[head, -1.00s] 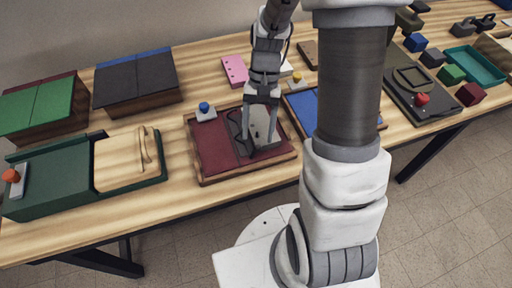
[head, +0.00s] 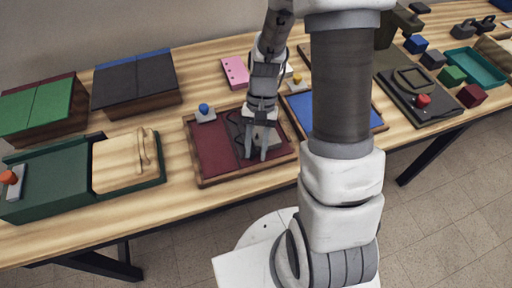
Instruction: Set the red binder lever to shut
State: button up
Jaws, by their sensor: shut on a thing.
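The red binder (head: 209,152) lies open on the table as a dark red base in a wooden frame. A grey plate with a blue-knobbed lever (head: 205,112) is at its back left. A dark grey part (head: 234,127) lies on its right half. My gripper (head: 256,156) points down over that right half. Its fingers are close together, shut on a part of the binder there. The fingers mostly hide what is held, so its exact shape cannot be told. The gripper is apart from the blue-knobbed lever.
A green case (head: 50,180) with an orange knob stands at the left. A blue panel (head: 358,118) lies right of the binder, partly behind my arm. A dark board (head: 428,110) with a red knob, a teal tray (head: 476,66) and several blocks are farther right. Bare table lies in front.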

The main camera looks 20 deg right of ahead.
grip_shut()
jog(key=shift+s+d+f+y, duration=0.1)
jog(key=shift+d+f+y, duration=0.15)
jog(key=shift+y, duration=0.4)
jog(key=shift+d+f+y, duration=0.1)
jog(key=shift+d+y, duration=0.2)
jog(key=shift+y, duration=0.35)
jog(key=o, duration=0.9)
grip_release()
jog(key=shift+r, duration=0.1)
